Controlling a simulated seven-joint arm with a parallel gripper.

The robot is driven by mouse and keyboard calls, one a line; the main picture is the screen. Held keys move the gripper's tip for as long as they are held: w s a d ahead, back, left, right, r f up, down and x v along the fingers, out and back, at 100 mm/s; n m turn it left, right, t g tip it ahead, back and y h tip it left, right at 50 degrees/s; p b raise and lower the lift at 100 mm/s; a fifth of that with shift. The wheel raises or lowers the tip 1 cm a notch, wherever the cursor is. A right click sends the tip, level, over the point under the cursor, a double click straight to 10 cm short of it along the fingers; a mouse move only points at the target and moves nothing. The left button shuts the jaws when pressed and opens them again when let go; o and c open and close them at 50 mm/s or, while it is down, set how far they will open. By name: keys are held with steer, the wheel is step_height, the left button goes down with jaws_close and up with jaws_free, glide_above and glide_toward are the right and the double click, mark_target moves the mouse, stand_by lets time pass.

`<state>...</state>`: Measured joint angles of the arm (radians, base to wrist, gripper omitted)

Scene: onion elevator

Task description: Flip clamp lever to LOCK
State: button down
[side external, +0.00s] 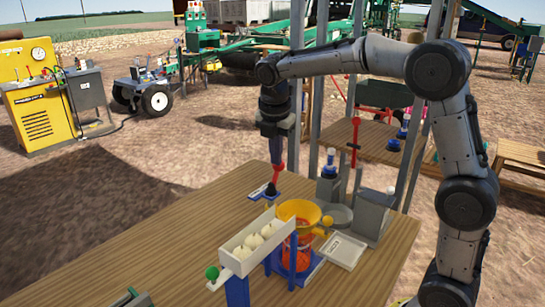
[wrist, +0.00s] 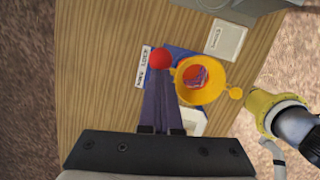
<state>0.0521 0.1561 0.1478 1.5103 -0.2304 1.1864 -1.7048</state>
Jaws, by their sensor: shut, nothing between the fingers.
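The clamp has a blue base (side external: 287,200) with white label plates on the wooden table. Its red lever (side external: 278,174) stands up close beside my gripper (side external: 271,189) in the side view. In the wrist view, a red ball knob (wrist: 160,58) lies just at the tips of my gripper (wrist: 160,72), and the label plate (wrist: 142,68) is to its left; its lettering is too small to read surely. My gripper points down, shut and empty. I cannot tell whether the fingers touch the lever. The fingers hide part of the clamp.
A yellow funnel ring (side external: 299,211) over an orange-red holder (side external: 297,251) stands close by. In front is a white trough (side external: 240,262) of onions with a green knob (side external: 211,273). A grey stand (side external: 373,216) is to the right. The table's left part is clear.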

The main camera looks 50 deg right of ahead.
steer(key=shift+d, duration=0.15)
stand_by(0.3)
steer(key=a+v, duration=0.1)
steer(key=v, duration=1.2)
steer(key=shift+s+a+f, duration=0.15)
steer(key=shift+a, duration=0.2)
